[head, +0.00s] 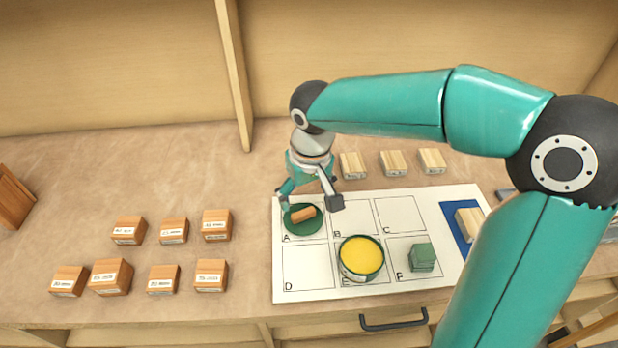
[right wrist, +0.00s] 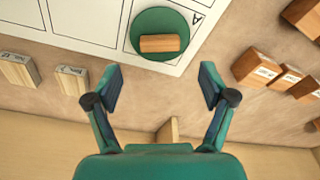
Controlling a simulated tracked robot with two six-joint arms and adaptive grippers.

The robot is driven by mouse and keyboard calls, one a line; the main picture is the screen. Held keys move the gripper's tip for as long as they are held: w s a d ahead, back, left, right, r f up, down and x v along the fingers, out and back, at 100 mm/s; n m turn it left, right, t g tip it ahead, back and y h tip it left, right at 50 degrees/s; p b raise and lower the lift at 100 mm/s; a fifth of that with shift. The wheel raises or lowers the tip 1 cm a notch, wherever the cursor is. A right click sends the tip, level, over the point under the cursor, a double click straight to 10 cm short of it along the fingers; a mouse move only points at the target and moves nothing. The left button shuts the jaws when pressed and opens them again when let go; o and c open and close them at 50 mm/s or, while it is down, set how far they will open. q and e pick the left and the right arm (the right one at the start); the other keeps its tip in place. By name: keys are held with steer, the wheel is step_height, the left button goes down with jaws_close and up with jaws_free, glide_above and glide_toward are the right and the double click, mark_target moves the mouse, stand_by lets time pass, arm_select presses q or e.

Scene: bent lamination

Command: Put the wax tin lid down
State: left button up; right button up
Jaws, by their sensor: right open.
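The wax tin lid, a dark green disc (head: 296,227) with a wooden bar on top, lies flat on square A of the white lettered board (head: 305,290). It also shows in the right wrist view (right wrist: 147,22), with its wooden bar (right wrist: 160,43) in line with the gap between my fingers. My right gripper (head: 309,197) is open and empty, its fingers spread near the lid and apart from the bar. The round wax tin (head: 361,259) stands open on square E, with yellow wax showing. My left gripper is not in view.
A green block (head: 422,257) sits on square F. A pale wooden block (head: 469,224) is on a blue patch at the board's right. Several pale blocks (head: 393,162) stand behind the board; several labelled brown blocks (head: 111,277) stand left. Squares B, C and D look empty.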

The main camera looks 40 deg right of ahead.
steer(key=shift+s+r, duration=0.2)
steer(key=shift+r, duration=1)
steer(key=shift+s+r, duration=0.15)
steer(key=shift+r, duration=1)
